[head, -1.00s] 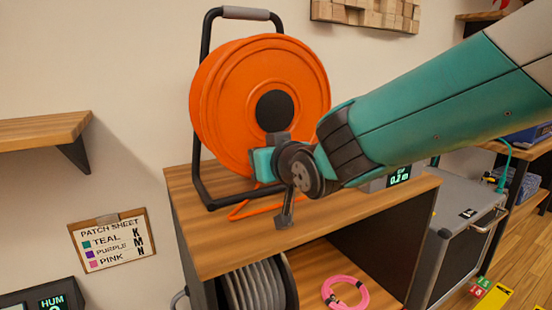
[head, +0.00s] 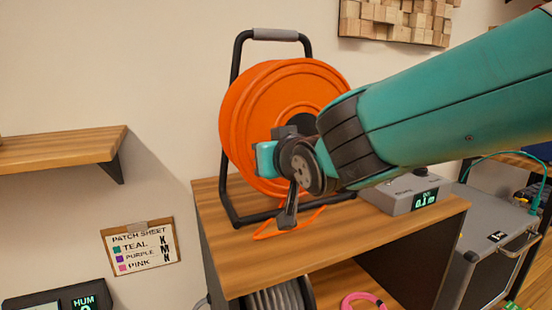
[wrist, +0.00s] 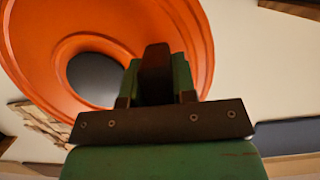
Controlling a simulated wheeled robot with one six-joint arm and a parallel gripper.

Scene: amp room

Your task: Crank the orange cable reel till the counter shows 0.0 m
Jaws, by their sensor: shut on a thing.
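The orange cable reel (head: 262,105) stands upright in its black frame (head: 230,190) on the wooden cabinet. My gripper (wrist: 158,75) is in front of the reel's lower face and hides part of it. In the wrist view it is shut on a dark upright piece, the crank handle (wrist: 155,65), with the reel face and its dark hub (wrist: 95,80) behind. The fingertips are mostly hidden in the head view. The counter (head: 425,197) on a grey box, right of the reel, reads 0.1 m. A short orange cable (head: 290,225) lies on the cabinet top.
The wooden cabinet (head: 330,245) holds a grey coil (head: 275,300) and a pink cable (head: 362,302) below. A patch sheet (head: 140,247) hangs on the wall at left, under a wooden shelf (head: 60,148). A grey case (head: 485,245) stands at right.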

